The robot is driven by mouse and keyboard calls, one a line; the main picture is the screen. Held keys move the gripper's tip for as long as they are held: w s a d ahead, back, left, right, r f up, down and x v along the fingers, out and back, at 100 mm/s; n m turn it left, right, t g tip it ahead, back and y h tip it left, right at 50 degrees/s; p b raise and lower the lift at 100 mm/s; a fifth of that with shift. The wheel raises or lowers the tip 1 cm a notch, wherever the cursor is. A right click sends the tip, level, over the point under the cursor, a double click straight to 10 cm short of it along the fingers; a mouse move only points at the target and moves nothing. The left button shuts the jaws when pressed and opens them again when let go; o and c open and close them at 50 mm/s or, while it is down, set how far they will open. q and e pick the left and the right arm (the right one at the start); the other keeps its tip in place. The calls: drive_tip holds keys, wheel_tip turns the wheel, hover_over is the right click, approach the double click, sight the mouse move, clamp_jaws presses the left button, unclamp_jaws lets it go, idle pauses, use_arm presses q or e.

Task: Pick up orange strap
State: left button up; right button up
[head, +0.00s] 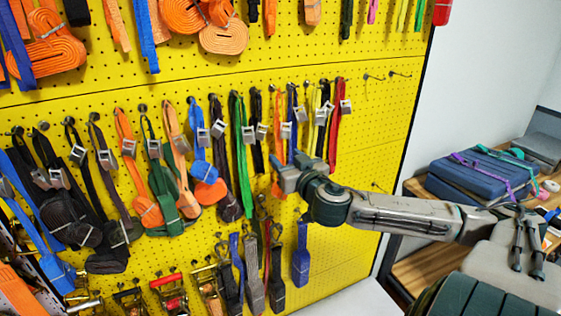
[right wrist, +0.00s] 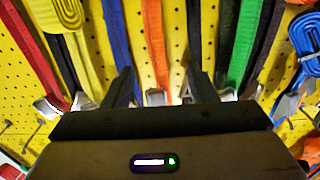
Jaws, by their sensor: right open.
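A narrow orange strap (head: 278,115) hangs on the yellow pegboard between a black strap (head: 257,120) and a blue one. My right gripper (head: 285,167) is in front of the board at its lower part and hides some of it. My left gripper is out of view.
Close neighbours are the blue strap (right wrist: 116,40) and black strap (right wrist: 194,30), with a green strap (right wrist: 245,45) beyond. Other orange straps (head: 132,160) hang further left, and rolled orange ones (head: 50,55) hang above. A table with a blue bag (head: 480,178) stands at right.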

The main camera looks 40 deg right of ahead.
sight(281, 149)
drive_tip(key=shift+w+d, duration=0.1)
drive_tip(key=shift+w, duration=0.55)
drive_tip(key=shift+d+p+x, duration=0.2)
drive_tip(key=shift+p+x, duration=1.1)
drive_tip(key=shift+x, duration=0.7)
drive_tip(key=shift+w+d, duration=0.2)
drive_tip(key=shift+w, duration=0.4)
drive_tip(key=c, duration=1.1)
